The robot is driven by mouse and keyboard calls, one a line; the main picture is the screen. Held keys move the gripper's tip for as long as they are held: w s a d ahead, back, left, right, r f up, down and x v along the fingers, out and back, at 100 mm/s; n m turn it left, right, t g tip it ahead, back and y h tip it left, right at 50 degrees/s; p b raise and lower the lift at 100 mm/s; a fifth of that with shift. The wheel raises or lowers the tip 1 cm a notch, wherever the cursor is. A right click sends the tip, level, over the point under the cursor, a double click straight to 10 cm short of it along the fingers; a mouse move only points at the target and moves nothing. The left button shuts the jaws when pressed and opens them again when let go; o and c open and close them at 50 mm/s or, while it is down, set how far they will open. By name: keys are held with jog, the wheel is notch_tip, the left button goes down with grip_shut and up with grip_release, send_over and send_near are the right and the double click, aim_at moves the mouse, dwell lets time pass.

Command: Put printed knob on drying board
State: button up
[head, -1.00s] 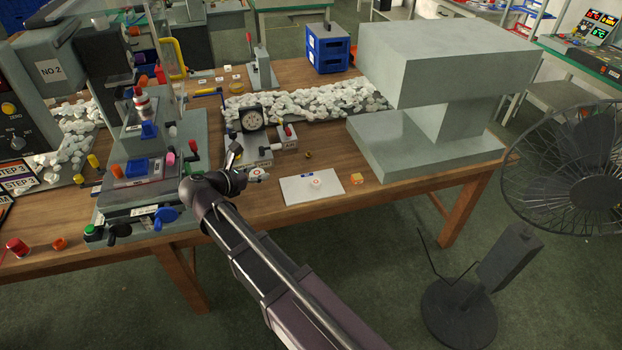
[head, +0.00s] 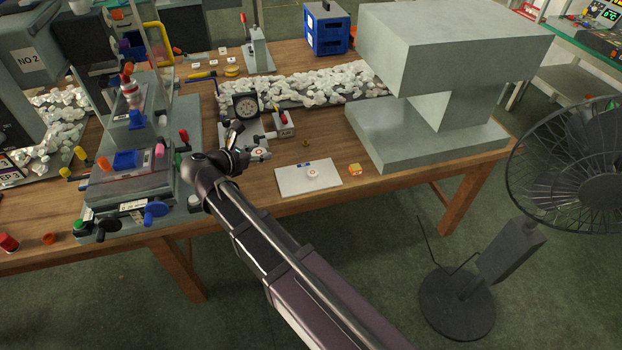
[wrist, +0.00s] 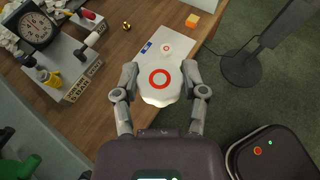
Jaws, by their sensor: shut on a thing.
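My gripper (wrist: 159,83) is shut on a white round knob (wrist: 158,79) with a red ring printed on its face. The held knob also shows in the head view (head: 258,153), above the table and left of the drying board. The drying board (head: 291,184) is a flat white plate with a blue mark, near the table's front edge. In the wrist view the board (wrist: 151,57) lies ahead of the held knob, which hides part of it. A second white knob with a red ring (head: 312,172) sits on the board.
A yellow-orange cube (head: 355,169) lies just right of the board. A large grey block-shaped machine (head: 430,140) stands behind it. A dial gauge (head: 246,105) stands behind my gripper. The pad printer (head: 135,165) is on the left. A black fan (head: 580,170) stands right of the table.

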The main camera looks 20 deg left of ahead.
jog(key=shift+s+f+b, duration=0.1)
jog(key=shift+f+b, duration=0.3)
jog(key=shift+f, duration=0.05)
jog(key=d+f+m+h+b, duration=0.1)
jog(key=d+f+b, duration=0.2)
jog(key=f+b, duration=0.6)
jog(key=d+f+m+g+h+b, duration=0.1)
jog(key=d+f+b, duration=0.3)
jog(key=f+b, duration=0.5)
jog(key=shift+s+d, duration=0.15)
jog(key=shift+d, duration=0.05)
jog(key=shift+r, duration=0.1)
jog(key=b, duration=0.1)
send_over(295, 181)
jog(key=shift+a+f, duration=0.1)
jog(key=shift+f, duration=0.7)
jog(key=shift+f+b, duration=1.75)
jog(key=shift+b, duration=0.2)
